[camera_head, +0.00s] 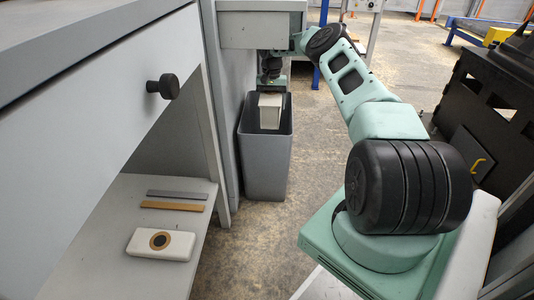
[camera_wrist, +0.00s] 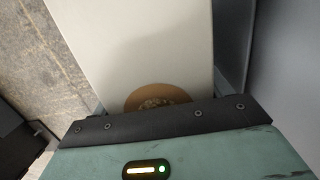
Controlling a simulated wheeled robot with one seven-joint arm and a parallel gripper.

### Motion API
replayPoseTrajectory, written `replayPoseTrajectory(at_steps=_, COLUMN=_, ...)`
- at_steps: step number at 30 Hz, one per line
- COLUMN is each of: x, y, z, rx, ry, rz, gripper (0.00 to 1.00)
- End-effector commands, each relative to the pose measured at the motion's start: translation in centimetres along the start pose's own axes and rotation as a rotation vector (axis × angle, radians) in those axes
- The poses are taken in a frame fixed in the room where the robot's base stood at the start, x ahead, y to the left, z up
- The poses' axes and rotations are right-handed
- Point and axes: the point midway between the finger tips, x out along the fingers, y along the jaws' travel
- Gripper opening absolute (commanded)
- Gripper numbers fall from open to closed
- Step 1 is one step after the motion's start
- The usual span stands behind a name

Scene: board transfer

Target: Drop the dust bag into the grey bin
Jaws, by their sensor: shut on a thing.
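The grey bin (camera_head: 265,165) stands on the floor beside the workbench, open at the top. The dust bag (camera_head: 270,112), a pale off-white block shape, hangs upright from my gripper (camera_head: 271,84) over the bin's opening, its lower part at or inside the rim. In the wrist view the dust bag (camera_wrist: 140,50) fills the middle, with a brown round patch close to the jaws. My gripper (camera_wrist: 170,120) is shut on its top end. The bag's bottom end is hard to make out. A grey surface, likely the bin wall (camera_wrist: 275,60), shows at the right of the wrist view.
A workbench with a drawer (camera_head: 110,105) and black knob runs along the left. Its lower shelf (camera_head: 110,250) holds a white block with a brown ring (camera_head: 161,244) and two flat strips (camera_head: 174,201). A dark cabinet (camera_head: 490,115) stands at right. Floor right of the bin is clear.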

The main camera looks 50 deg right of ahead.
Motion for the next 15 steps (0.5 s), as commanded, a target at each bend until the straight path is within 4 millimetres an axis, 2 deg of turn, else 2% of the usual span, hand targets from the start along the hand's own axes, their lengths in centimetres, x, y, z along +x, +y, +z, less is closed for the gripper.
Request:
replayPoseTrajectory(at_steps=1, x=0.80, y=0.00, z=-0.15, rx=0.001, ry=0.001, rz=-0.001, gripper=0.40)
replayPoseTrajectory(at_steps=3, x=1.15, y=0.00, z=-0.21, rx=0.001, ry=0.002, rz=-0.001, gripper=0.40)
replayPoseTrajectory(at_steps=13, x=1.22, y=0.02, z=-0.22, rx=0.001, ry=0.002, rz=-0.001, gripper=0.40)
replayPoseTrajectory(at_steps=14, x=1.23, y=0.02, z=-0.22, rx=0.001, ry=0.002, rz=-0.001, gripper=0.85)
replayPoseTrajectory(at_steps=15, x=1.23, y=0.02, z=-0.22, rx=0.001, ry=0.002, rz=-0.001, gripper=0.97)
